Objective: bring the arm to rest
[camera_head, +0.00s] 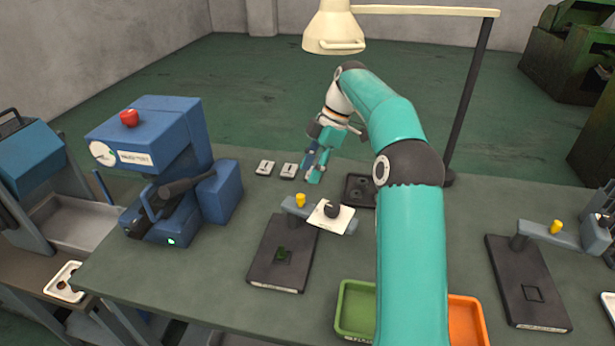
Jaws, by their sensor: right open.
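My right arm (412,240) reaches up from the bottom of the view and bends over the workbench. Its right gripper (312,172) points down above the back part of the bench, near two small light plates (277,169). The gripper is open, and I see nothing between its fingers. A dark square block with round recesses (359,191) lies just right of it, partly hidden by the arm. My left gripper is not in view.
A blue machine with a red button (129,118) stands at the left. A dark fixture (270,262) is front centre, another (522,285) at right. Green (343,310) and orange (470,322) trays flank my arm. A lamp (334,30) hangs above.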

